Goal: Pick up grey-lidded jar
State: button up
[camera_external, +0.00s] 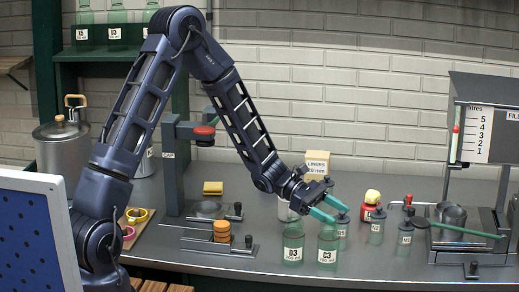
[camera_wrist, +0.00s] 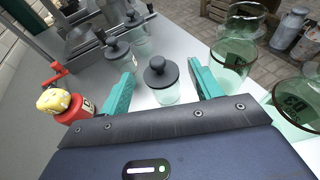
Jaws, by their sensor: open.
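Several small clear jars with dark grey lids stand on the grey bench. The nearest one (camera_wrist: 161,82) sits between my open fingers in the wrist view, apart from both; in the external view it appears to be the jar (camera_external: 342,228) just beyond the fingertips, partly hidden. Two more grey-lidded jars, marked N2 (camera_external: 376,228) and N1 (camera_external: 404,240), stand to its right; they also show farther off in the wrist view (camera_wrist: 121,53) (camera_wrist: 135,24). My gripper (camera_external: 334,210) is open and empty, tilted down, with green fingers; it also shows in the wrist view (camera_wrist: 162,76).
Large green glass jars D3 (camera_external: 293,244) and C3 (camera_external: 327,246) stand close to my gripper, beside the right finger in the wrist view (camera_wrist: 238,50). A red jar with a yellow top (camera_external: 370,206) stands behind. A filling stand (camera_external: 480,150) is at right.

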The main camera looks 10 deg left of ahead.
aim_at(341, 226)
notch_tip(341, 226, down, 2)
jog(key=shift+f, duration=0.15)
jog(key=shift+x, duration=1.2)
jog(key=shift+s+d+f, duration=0.1)
jog(key=shift+d+f, duration=0.2)
jog(key=shift+f, duration=0.05)
grip_shut()
